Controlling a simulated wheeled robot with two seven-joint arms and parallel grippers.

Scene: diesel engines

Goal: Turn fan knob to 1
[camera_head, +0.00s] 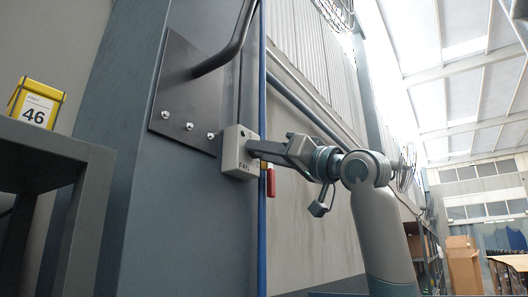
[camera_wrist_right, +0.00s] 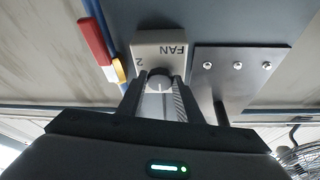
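The fan control box (camera_head: 240,152) is a pale box marked FAN on the blue-grey column. In the right wrist view the box (camera_wrist_right: 160,42) appears upside down, with a 2 near its left side. Its round grey knob (camera_wrist_right: 159,80) has a light line on it. My right gripper (camera_head: 256,150) reaches the box from the right. In the wrist view its two fingers (camera_wrist_right: 159,92) stand on either side of the knob. Whether they press on it cannot be told. The knob is hidden in the head view. My left gripper is not in view.
A red part (camera_head: 270,182) and a blue pipe (camera_head: 262,240) run close by. A shelf (camera_head: 50,155) with a yellow box (camera_head: 36,103) stands at left.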

